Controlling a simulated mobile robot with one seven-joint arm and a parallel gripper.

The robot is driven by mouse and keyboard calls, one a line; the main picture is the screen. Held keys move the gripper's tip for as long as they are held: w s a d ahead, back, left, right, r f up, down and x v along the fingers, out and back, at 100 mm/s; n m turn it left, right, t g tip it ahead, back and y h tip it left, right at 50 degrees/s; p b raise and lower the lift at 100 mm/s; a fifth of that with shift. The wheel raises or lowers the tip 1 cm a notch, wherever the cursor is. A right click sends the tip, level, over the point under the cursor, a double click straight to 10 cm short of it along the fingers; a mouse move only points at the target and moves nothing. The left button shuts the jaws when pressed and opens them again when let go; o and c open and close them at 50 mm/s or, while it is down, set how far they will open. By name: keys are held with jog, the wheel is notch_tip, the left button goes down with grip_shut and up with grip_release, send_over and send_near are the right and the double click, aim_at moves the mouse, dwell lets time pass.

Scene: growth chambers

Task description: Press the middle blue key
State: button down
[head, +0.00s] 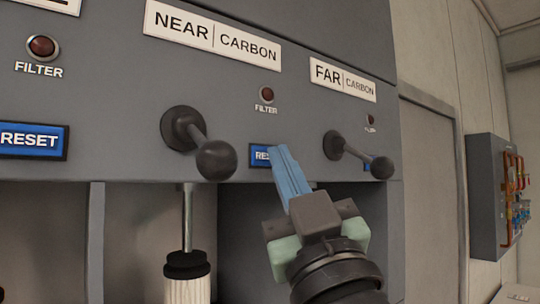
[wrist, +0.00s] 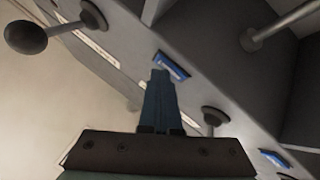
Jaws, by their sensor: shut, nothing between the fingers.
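The middle blue RESET key (head: 259,156) is on the grey panel below the NEAR CARBON label, between two black ball levers. My gripper (head: 280,150) is shut and empty, its blue fingers pointing at this key and hiding its right part. In the wrist view, my fingertips (wrist: 160,72) are at the left end of the blue key (wrist: 173,65). I cannot tell whether they touch it. Another blue RESET key (head: 30,140) is at the left. A third blue key (head: 368,169) shows only as a sliver behind the right lever.
A large black lever (head: 214,158) sticks out left of my fingers, and a smaller one (head: 380,167) to the right. Dark red filter lamps (head: 266,94) are above. A white ribbed filter (head: 187,285) hangs in the open bay below. A grey box with pipes (head: 490,190) is on the right wall.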

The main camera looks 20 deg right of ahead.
jog(key=shift+s+d, duration=0.25)
jog(key=shift+s, duration=0.5)
jog(key=s, duration=0.1)
jog(key=s+d+b, duration=0.1)
jog(key=s, duration=0.2)
jog(key=shift+s+d, duration=0.3)
jog(key=shift+d, duration=0.05)
dwell(0.7)
jog(key=s+a+f+m+h+b, duration=0.1)
jog(key=s+a+f+m+b, duration=0.2)
jog(key=a+f+b, duration=0.4)
jog(key=a+f+m, duration=0.1)
jog(key=a+f, duration=0.3)
jog(key=a, duration=0.3)
jog(key=shift+s+a+t, duration=0.15)
jog(key=shift+a+t, duration=0.15)
jog(key=shift+t, duration=0.1)
